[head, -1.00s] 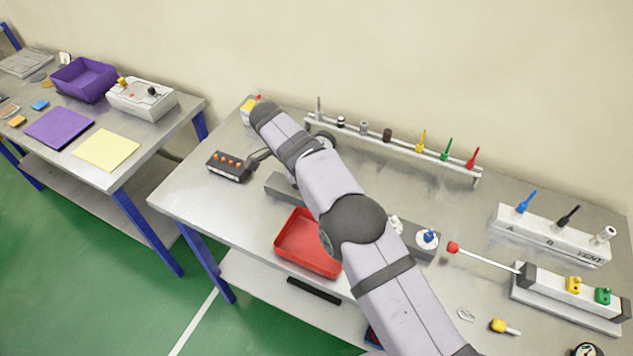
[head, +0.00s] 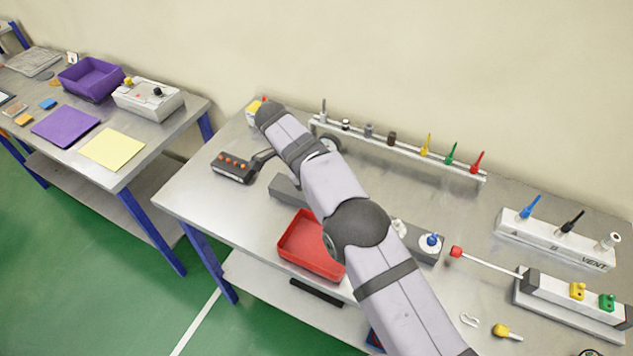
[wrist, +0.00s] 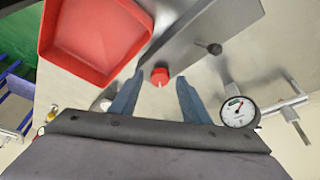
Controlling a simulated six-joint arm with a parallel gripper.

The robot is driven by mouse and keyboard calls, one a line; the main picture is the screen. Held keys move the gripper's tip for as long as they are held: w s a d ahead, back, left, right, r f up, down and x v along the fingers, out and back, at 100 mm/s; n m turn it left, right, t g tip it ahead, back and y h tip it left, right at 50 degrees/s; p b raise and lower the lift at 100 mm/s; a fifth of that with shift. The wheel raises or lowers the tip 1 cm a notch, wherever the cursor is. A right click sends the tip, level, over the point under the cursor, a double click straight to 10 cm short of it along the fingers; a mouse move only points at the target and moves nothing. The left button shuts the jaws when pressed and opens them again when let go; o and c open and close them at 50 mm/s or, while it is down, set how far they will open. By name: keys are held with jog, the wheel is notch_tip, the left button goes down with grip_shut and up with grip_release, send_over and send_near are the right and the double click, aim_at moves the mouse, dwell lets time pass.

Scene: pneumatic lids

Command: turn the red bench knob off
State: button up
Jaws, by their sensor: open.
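The red knob (wrist: 159,76) shows in the wrist view at the near end of a grey bar. My gripper (wrist: 159,84) is open, with one finger to each side of the knob in the picture. A gap shows between the knob and each finger, and I see no contact. The depth of the fingers relative to the knob is hard to tell. In the head view my arm covers this part of the grey bar (head: 284,188), so the knob is hidden there.
A red tray (head: 308,250) lies beside the bar and also shows in the wrist view (wrist: 95,35). A round gauge (wrist: 238,111) stands to the right of the fingers. A dark box with orange buttons (head: 234,166) sits left of my arm. A rack (head: 400,152) runs along the back.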

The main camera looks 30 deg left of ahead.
jog(key=shift+v, duration=1.4)
jog(key=p+v, duration=0.4)
jog(key=shift+r+p, duration=0.15)
jog(key=shift+p, duration=0.25)
jog(key=w+d+r+n+g, duration=0.1)
jog(key=w+d+r+n, duration=0.2)
jog(key=w+d, duration=0.5)
jog(key=s+d+r+n+g+y, duration=0.1)
jog(key=s+d+n, duration=0.1)
jog(key=d, duration=0.6)
jog(key=s+d+r+n+y, duration=0.1)
jog(key=s+d, duration=0.1)
jog(key=d, duration=0.7)
jog(key=s+d+f+n+y, duration=0.1)
jog(key=s+d+f+n, duration=0.1)
jog(key=s+d, duration=0.6)
jog(key=s+d+f+n+b, duration=0.1)
jog(key=s+d+f+n, duration=0.2)
jog(key=s+d, duration=0.6)
jog(key=s, duration=0.3)
jog(key=shift+s+g+y, duration=0.3)
jog(key=shift+s+y, duration=0.1)
